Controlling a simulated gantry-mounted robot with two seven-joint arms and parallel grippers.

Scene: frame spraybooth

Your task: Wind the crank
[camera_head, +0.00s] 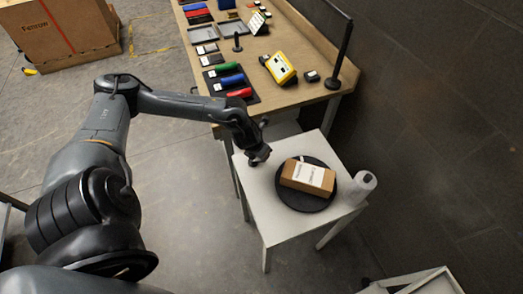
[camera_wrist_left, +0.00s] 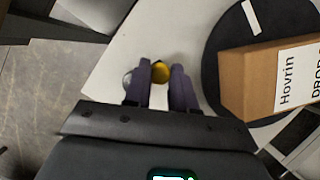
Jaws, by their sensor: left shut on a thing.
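A black round turntable (camera_head: 290,201) lies on a small white table (camera_head: 273,226); it also shows in the left wrist view (camera_wrist_left: 213,75). A brown box (camera_head: 308,177) with a white label reading "Hovrin" rests on the disc, also in the left wrist view (camera_wrist_left: 248,83). My left gripper (camera_head: 259,158) is low at the white table's left corner, beside the disc. In the left wrist view my left gripper (camera_wrist_left: 160,88) is shut on a yellow knob (camera_wrist_left: 160,71), which looks like the crank's handle. The rest of the crank is mostly hidden by the fingers. My right gripper is not in view.
A wooden workbench (camera_head: 290,98) with trays, coloured items and a black post (camera_head: 341,55) stands behind. Grey floor lies open at left.

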